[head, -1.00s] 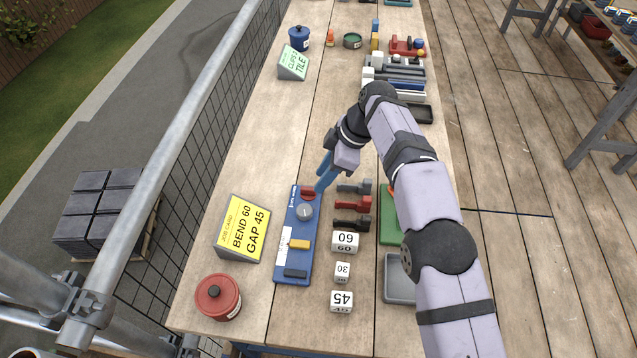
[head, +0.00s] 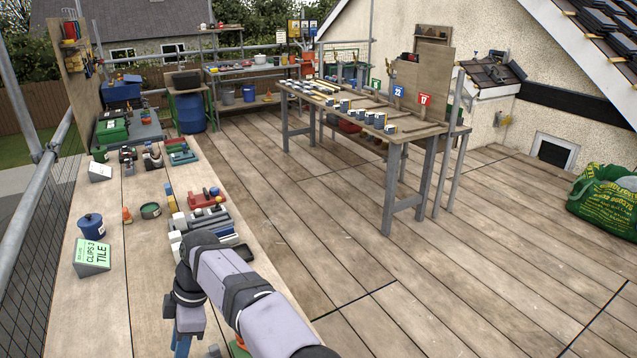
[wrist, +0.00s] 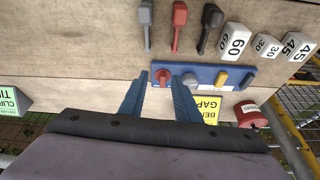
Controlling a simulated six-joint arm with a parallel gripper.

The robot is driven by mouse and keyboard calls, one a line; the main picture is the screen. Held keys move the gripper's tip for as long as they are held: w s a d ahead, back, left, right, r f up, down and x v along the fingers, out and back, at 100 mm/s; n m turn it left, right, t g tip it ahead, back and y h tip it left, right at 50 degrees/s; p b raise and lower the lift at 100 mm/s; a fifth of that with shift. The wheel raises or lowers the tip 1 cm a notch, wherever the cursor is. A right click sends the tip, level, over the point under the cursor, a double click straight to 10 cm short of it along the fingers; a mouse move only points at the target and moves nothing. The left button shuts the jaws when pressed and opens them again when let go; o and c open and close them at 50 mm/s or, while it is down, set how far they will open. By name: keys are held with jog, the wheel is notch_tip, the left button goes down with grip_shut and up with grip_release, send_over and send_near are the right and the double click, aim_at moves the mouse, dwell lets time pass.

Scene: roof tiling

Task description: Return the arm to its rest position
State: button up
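My gripper (wrist: 160,92) is open in the wrist view, its two blue fingers apart with nothing between them. It hangs over the workbench, near the blue panel (wrist: 205,76) with its red knob (wrist: 163,74), grey dial (wrist: 189,80) and yellow block (wrist: 221,78). I cannot tell the exact height. In the head view my arm (head: 245,300) reaches out from the bottom edge, bent over the bench (head: 130,290). The fingertips are cut off there.
In the head view, a green sign (head: 91,257), a blue pot (head: 91,227) and a red tool (head: 205,199) stand on the bench. Open decking (head: 430,270) lies to the right.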

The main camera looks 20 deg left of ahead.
jog(key=w+d+r+m+t, duration=0.1)
jog(key=w+d+m, duration=0.45)
jog(key=d, duration=0.55)
jog(key=w+d+r+m+t, duration=0.15)
jog(key=w+d+m, duration=0.45)
jog(key=d, duration=0.6)
jog(key=s+d+m+h+p, duration=0.15)
jog(key=d+m, duration=0.45)
jog(key=d, duration=1.1)
jog(key=s+d+f+m+h, duration=0.2)
jog(key=s+d+f+m, duration=0.2)
jog(key=s+d+m, duration=0.75)
jog(key=s+d+r+n+p, duration=0.2)
jog(key=r+p, duration=0.7)
jog(key=s+d+r+n+p, duration=0.1)
jog(key=d+r+p, duration=0.1)
jog(key=r+p, duration=0.7)
notch_tip(320, 180, down, 56)
jog(key=b, duration=5.5)
jog(key=shift+a+r, duration=0.2)
jog(key=shift+r, duration=0.05)
